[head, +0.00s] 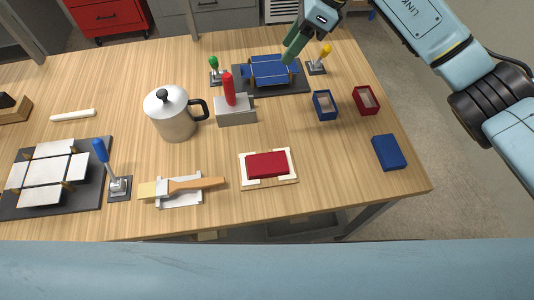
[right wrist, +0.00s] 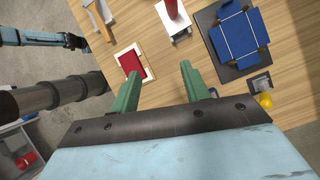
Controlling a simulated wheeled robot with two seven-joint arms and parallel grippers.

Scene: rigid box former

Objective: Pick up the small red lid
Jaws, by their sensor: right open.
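The small red lid (head: 267,165) lies on a pale wooden board with a white frame near the table's front middle. It also shows in the right wrist view (right wrist: 131,62), left of the gripper's fingers. My right gripper (head: 291,45) is over the table's back, beside the blue folded blank and well away from the lid. In the right wrist view its two green fingers (right wrist: 158,85) are apart with nothing between them. My left gripper is out of the head view; a blue arm with a dark end (right wrist: 76,42) shows small in the right wrist view, its jaws too small to judge.
An open blue box (head: 324,105), an open red box (head: 366,100) and a blue lid (head: 389,152) are at the right. A blue blank (head: 270,70) sits on a dark plate.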

